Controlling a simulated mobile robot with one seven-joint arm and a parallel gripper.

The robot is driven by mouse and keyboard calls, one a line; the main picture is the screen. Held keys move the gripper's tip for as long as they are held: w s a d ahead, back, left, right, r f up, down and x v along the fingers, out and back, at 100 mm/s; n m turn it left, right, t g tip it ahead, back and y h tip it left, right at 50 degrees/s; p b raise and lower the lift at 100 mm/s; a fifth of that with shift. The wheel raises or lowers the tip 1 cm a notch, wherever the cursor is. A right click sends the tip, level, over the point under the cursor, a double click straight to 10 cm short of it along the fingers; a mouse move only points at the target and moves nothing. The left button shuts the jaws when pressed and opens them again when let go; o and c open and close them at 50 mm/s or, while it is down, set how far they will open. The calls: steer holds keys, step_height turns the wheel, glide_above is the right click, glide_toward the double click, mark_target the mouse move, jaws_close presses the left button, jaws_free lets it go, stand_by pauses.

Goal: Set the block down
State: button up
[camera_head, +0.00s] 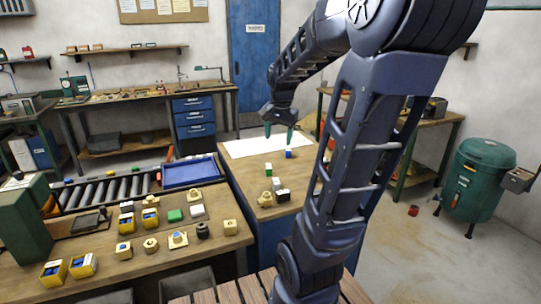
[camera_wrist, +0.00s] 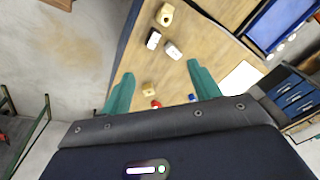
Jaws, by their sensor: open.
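My gripper (camera_head: 279,131) is open above the worktable (camera_head: 243,182), with its teal fingers apart and nothing held between them. In the wrist view my gripper (camera_wrist: 160,72) also shows spread and empty. A small blue block (camera_head: 288,154) sits on the table at the edge of a white sheet (camera_head: 252,145), just below and slightly right of the fingers. In the wrist view a blue block (camera_wrist: 168,97) shows low between the fingers, partly hidden by the gripper body. I cannot tell which block the task means.
Nearer on the same table stand a green block (camera_head: 268,171), a black-and-white block (camera_head: 283,195) and a brass part (camera_head: 265,200). A blue tray (camera_head: 190,172) lies left, beside a roller conveyor (camera_head: 110,190). The front bench holds several brass parts. Most of the white sheet is clear.

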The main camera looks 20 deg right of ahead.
steer(key=s+a+n+t, duration=0.2)
steer(key=s+a+n, duration=0.7)
steer(key=s, duration=0.5)
steer(key=shift+r+n, duration=0.3)
steer(key=shift+s, duration=0.1)
stand_by(0.4)
